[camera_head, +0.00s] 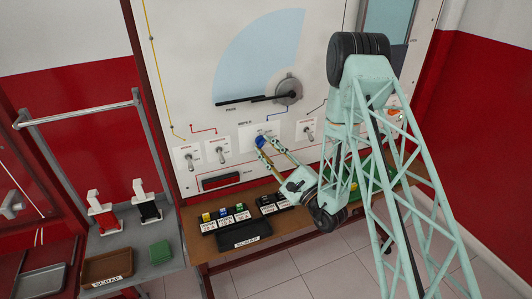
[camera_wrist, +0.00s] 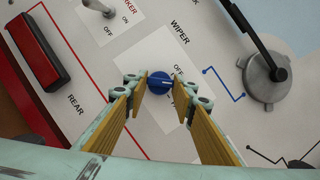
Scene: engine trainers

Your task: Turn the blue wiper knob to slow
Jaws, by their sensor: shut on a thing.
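The blue wiper knob (camera_head: 260,141) is on a white plate (camera_head: 270,129) low on the upright trainer panel. In the wrist view the knob (camera_wrist: 160,82) sits between the two fingertips of my gripper (camera_wrist: 160,90), which is shut on it. A pale pointer line crosses the knob's face toward the right side of the wrist view, below the OFF label (camera_wrist: 178,70). In the head view my gripper (camera_head: 267,147) reaches the knob from the lower right.
Toggle switches (camera_head: 217,151) flank the wiper plate. The wiper motor (camera_head: 288,90) and its black arm are above.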

